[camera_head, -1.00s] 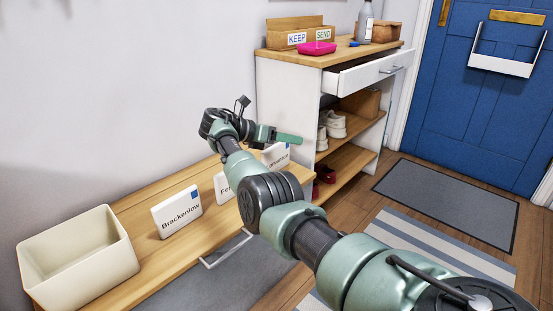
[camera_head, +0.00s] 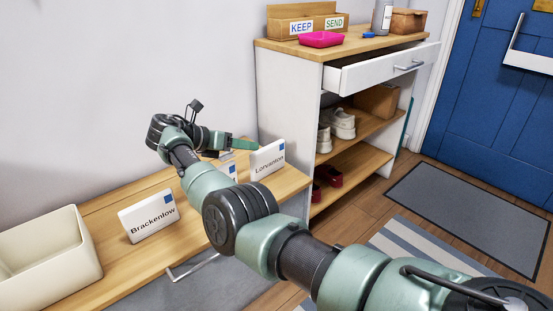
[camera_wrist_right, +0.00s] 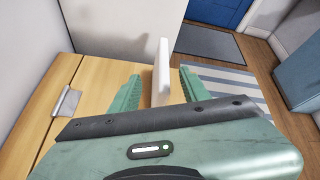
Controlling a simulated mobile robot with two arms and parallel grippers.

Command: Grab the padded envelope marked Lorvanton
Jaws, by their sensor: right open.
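The white padded envelope marked Lorvanton (camera_head: 267,160), with a blue corner patch, stands upright on the wooden bench near its right end. In the right wrist view it shows edge-on as a thin white slab (camera_wrist_right: 162,72) between my right gripper's fingers. My right gripper (camera_head: 240,146) is open, just left of and behind this envelope in the head view. In the wrist view the gripper (camera_wrist_right: 160,88) has a gap on both sides of the slab. A Brackenlow envelope (camera_head: 149,215) stands farther left. Another envelope between them is mostly hidden by my arm. My left gripper is not in view.
A cream bin (camera_head: 82,240) stands at the bench's left end. A white shelf unit (camera_head: 286,110) with an open drawer (camera_head: 385,68) rises beyond the bench's right end, holding shoes. KEEP and SEND boxes and a pink tray (camera_head: 321,39) are on top. A wall runs behind the bench.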

